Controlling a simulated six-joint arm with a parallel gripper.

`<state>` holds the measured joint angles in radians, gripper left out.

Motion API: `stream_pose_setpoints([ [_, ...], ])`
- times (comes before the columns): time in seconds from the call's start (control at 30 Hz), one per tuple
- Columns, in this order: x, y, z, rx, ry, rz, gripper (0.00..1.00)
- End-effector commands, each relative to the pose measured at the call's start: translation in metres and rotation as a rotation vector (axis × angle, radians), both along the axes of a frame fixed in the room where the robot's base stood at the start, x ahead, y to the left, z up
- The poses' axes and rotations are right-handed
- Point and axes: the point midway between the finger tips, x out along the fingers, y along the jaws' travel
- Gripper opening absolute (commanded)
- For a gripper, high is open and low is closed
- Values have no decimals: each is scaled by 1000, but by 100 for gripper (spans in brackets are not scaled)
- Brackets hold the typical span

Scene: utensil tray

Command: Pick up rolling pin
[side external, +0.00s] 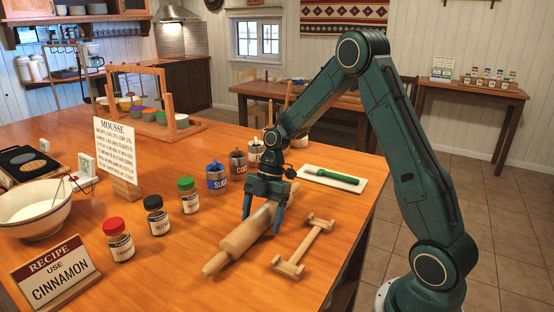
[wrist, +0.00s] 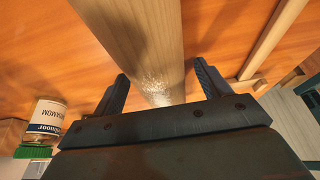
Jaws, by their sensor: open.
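The wooden rolling pin (side external: 243,234) lies on the table, running diagonally from lower left to upper right in the side view. My gripper (side external: 264,208) is over its far part, pointing down, with one finger on each side of the pin. In the wrist view the pin (wrist: 144,40) passes between the two fingers of my gripper (wrist: 160,85). A gap shows between each finger and the pin there. The gripper is open and holds nothing. The far end of the pin is partly hidden behind the gripper in the side view.
A wooden rack (side external: 304,246) lies right of the pin. A white tray with a green-handled utensil (side external: 333,176) is behind. Spice jars with red (side external: 118,240), black (side external: 156,216) and green (side external: 188,195) lids stand left. A recipe sign (side external: 55,273) stands at front left.

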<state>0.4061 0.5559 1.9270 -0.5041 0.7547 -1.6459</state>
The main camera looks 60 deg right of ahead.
Motion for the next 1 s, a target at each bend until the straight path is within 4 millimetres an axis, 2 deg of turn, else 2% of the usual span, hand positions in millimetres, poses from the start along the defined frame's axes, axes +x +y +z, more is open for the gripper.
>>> stream_pose_setpoints([
  [0.57, 0, 1, -3, 0, 0, -1, 74],
  [0.87, 0, 1, -3, -1, 0, -1, 15],
  [0.9, 0, 1, -2, -1, -2, 0, 10],
  [1.0, 0, 1, -2, -1, -2, 0, 10],
])
